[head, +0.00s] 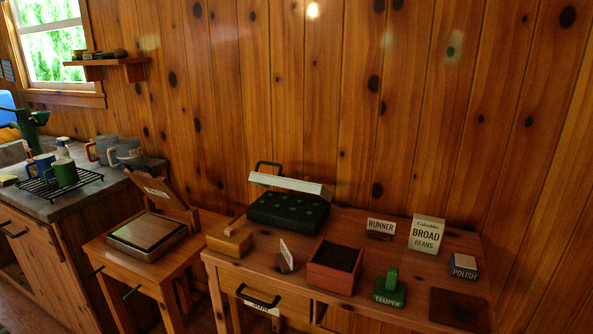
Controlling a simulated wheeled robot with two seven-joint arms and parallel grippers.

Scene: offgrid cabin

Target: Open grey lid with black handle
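The grey lid (292,184) is at the back left of the wooden table, over a dark green box (286,209) with several round green spots in its top. The lid is raised clear of the box's front, and I see it nearly edge-on as a pale strip. Its black handle (268,164) sticks up behind the lid's left end, close to the wall. How the lid joins the box is hidden. Neither of my grippers shows in the head view.
In front stand a red-brown box of dark material (334,267), a wooden block (229,242), a green tamper (391,288) and a small card (286,253). Right are runner (381,226) and broad beans (427,233) signs. A lower stool (111,255) stands left.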

